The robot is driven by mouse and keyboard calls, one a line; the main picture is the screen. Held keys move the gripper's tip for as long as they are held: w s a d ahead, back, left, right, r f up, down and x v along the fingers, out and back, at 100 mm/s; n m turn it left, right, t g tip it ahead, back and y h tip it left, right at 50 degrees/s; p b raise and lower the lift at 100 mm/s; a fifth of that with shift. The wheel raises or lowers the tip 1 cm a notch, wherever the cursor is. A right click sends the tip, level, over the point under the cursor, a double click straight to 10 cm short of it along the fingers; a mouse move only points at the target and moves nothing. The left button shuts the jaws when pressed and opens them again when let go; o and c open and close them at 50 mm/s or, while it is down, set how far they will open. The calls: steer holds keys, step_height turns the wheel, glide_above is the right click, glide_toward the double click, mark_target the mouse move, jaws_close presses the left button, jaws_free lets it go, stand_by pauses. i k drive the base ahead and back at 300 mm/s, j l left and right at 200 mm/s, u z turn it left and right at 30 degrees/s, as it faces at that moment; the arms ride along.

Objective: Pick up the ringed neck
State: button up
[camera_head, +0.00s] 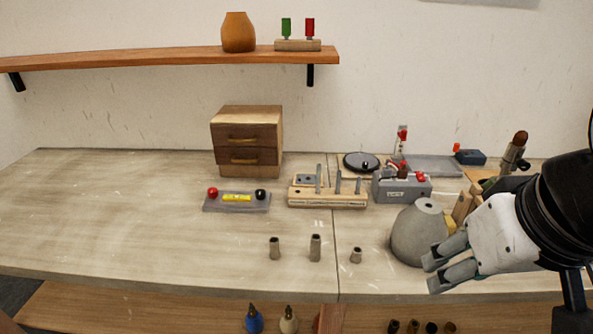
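Three small grey-brown tubes stand upright on the table near its front edge: a left tube (274,248), a taller middle tube (315,248) and a short right tube (356,256). They look like lamp necks, but rings are too small to make out, so I cannot tell which one is the ringed neck. My gripper (431,275) is at the right, in front of a grey dome (412,238) with a hole in its top. Its fingers point left, with a gap between them and nothing held. It is to the right of all three tubes and apart from them.
A wooden block with upright pins (330,201), a grey box (401,190) and a grey tray with red and black knobs (237,204) stand behind the tubes. A drawer box (246,142) is at the back. The table's left side is clear.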

mark_target(315, 246)
steer(key=u, duration=0.35)
steer(key=k+l, duration=0.1)
steer(key=i+l, duration=0.1)
steer(key=l, duration=0.6)
steer(key=i+l, duration=0.15)
steer(key=l, duration=0.2)
steer(key=u, duration=0.45)
steer(key=l+u, duration=0.1)
steer(key=u, duration=0.35)
steer(key=l+u, duration=0.1)
steer(key=u, duration=0.8)
